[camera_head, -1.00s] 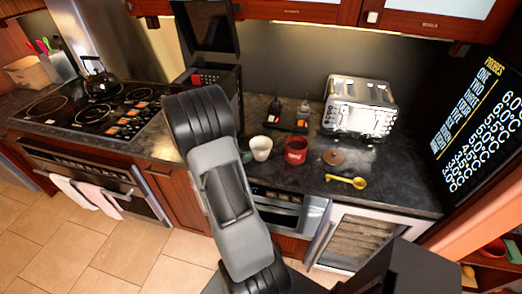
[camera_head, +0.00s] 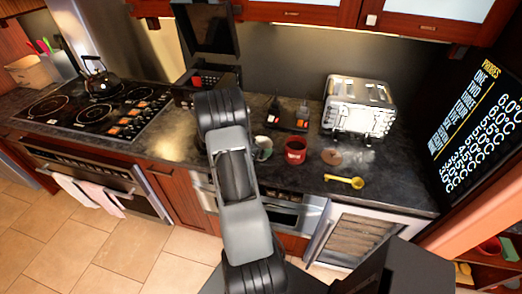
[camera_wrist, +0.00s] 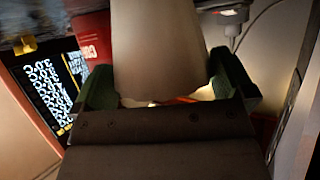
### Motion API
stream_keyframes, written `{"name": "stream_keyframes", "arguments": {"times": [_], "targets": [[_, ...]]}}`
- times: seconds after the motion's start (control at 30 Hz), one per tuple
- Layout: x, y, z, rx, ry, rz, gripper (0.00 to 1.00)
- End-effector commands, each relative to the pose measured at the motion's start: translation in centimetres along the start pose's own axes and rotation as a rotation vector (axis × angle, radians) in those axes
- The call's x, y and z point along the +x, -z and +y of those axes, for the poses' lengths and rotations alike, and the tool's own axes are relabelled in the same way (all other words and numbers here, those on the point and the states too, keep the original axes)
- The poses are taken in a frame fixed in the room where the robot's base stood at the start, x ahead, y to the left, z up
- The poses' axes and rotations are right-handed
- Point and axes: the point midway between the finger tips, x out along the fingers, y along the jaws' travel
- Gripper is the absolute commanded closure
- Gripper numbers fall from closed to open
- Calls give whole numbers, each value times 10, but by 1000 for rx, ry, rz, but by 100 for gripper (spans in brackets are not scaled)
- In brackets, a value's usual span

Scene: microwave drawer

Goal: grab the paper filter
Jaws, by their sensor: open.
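The paper filter (camera_head: 266,144) is a pale, cup-like cone on the dark counter, left of a red can. My arm partly hides it in the head view. In the wrist view the filter (camera_wrist: 160,40) is large and fills the space between my green fingertips. My gripper (camera_wrist: 166,84) is open, with one finger on each side of the filter. I cannot tell whether either finger touches it. The filter's lower end is partly hidden behind the gripper body.
The red can (camera_head: 295,150) stands close to the right of the filter. A black tray (camera_head: 288,117) with small items is behind. A toaster (camera_head: 358,106), a brown disc (camera_head: 331,157) and a yellow scoop (camera_head: 345,182) are further right. The stove (camera_head: 95,108) is left.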

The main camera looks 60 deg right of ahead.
Motion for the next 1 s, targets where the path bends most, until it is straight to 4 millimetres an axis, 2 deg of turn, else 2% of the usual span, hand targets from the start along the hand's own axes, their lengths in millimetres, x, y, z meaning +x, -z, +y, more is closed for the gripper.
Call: {"name": "stream_keyframes", "arguments": {"times": [0.23,0.6,1.0], "targets": [[1,0,0,0,0,0,2],[0,0,0,0,0,0,37],[0,0,0,1,0,0,38]]}}
